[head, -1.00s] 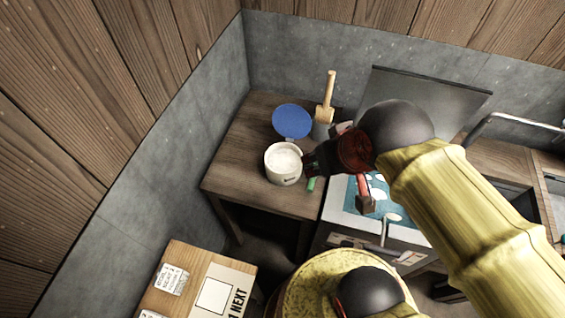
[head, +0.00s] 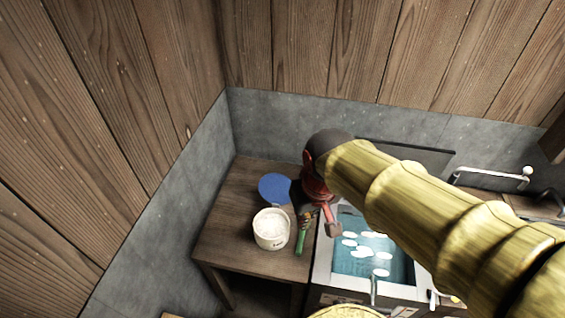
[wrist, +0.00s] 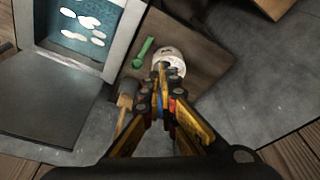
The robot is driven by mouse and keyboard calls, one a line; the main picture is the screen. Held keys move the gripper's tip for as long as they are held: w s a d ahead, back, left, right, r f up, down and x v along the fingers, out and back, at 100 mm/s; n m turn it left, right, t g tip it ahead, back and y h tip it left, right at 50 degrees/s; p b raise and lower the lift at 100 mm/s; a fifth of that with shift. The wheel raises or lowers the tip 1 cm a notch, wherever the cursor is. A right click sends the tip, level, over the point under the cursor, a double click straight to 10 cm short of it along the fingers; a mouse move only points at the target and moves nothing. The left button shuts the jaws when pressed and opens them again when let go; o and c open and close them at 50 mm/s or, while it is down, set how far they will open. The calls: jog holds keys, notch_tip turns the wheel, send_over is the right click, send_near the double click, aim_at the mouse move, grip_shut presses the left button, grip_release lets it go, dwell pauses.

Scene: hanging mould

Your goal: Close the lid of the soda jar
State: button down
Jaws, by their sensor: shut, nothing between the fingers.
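The soda jar (head: 270,232) is a white tub of white powder on the small wooden table, uncovered at the top. It also shows in the wrist view (wrist: 180,69), just past the fingertips. Its round blue lid (head: 273,187) stands open behind the jar, attached at its rear rim. In the wrist view the lid is mostly hidden by my fingers. My gripper (wrist: 160,70) is shut and empty. In the head view it is at the right of the lid, with the fingers partly hidden by my arm. I cannot tell whether it touches the lid.
The table's left side is clear.

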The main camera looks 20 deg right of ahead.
jog(key=w+d+f+m+g+p, duration=0.1)
jog(key=w+d+g+p, duration=0.2)
jog(key=w+p, duration=0.75)
jog(key=m+p, duration=0.3)
jog(key=p, duration=0.1)
send_over(278, 187)
jog(key=d, duration=0.5)
notch_tip(278, 187, down, 11)
jog(key=w+r+m+t, duration=0.1)
jog(key=w+m, duration=0.1)
jog(key=w, duration=0.6)
notch_tip(278, 187, down, 9)
jog(key=s+p, duration=0.2)
jog(key=shift+s+a+m+h, duration=0.2)
jog(key=shift+a+m+h, duration=0.15)
jog(key=shift+m+h, duration=0.05)
jog(key=shift+s+a+t+b, duration=0.15)
jog(key=shift+t+b, duration=0.15)
jog(key=shift+b, duration=0.45)
